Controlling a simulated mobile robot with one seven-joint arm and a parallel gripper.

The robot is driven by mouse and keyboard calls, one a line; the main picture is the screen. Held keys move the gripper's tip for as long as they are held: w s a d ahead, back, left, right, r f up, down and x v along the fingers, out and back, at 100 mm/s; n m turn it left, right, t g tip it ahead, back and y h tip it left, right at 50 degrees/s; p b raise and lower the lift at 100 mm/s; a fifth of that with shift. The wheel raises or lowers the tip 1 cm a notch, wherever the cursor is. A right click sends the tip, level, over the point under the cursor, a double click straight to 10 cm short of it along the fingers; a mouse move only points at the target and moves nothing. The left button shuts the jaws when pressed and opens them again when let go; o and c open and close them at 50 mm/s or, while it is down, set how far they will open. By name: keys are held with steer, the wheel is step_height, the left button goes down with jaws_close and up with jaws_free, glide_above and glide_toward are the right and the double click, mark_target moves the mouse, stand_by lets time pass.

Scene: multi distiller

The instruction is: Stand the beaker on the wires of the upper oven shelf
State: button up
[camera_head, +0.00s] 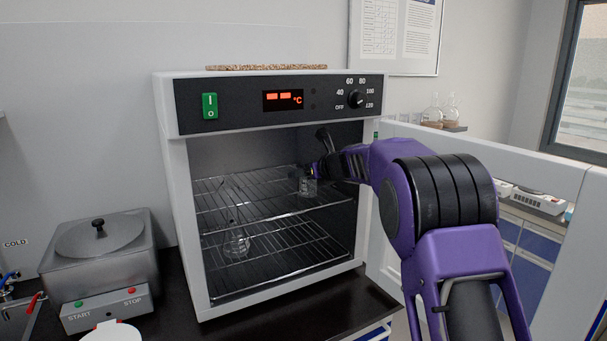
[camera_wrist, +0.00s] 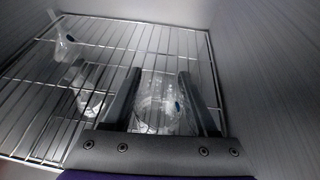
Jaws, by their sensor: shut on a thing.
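The clear glass beaker (camera_head: 307,186) is inside the oven, at the right part of the upper wire shelf (camera_head: 225,201). My gripper (camera_head: 308,172) reaches in through the open front and is shut on the beaker. In the wrist view the beaker (camera_wrist: 158,103) sits between the two dark fingers of my gripper (camera_wrist: 160,95), over the shelf wires (camera_wrist: 110,40). The beaker looks upright. I cannot tell whether its base touches the wires.
A clear flask (camera_head: 236,240) stands on the lower shelf (camera_head: 290,250), its neck reaching up near the upper shelf at the left. The oven door (camera_head: 545,190) stands open at the right. The upper shelf's middle is mostly clear. A steel bath (camera_head: 98,255) stands left of the oven.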

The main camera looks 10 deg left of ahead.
steer(key=shift+f, duration=0.1)
steer(key=o, duration=1.4)
steer(key=shift+c, duration=0.2)
steer(key=shift+s+r, duration=0.1)
steer(key=shift+r, duration=0.1)
steer(key=shift+s+d+r, duration=0.1)
steer(key=shift+s+d, duration=0.15)
steer(key=shift+d, duration=0.05)
steer(key=s+d+b, duration=0.2)
steer(key=s+d, duration=0.6)
steer(key=s, duration=0.3)
steer(key=shift+d+r+b, duration=0.3)
steer(key=shift+r, duration=0.1)
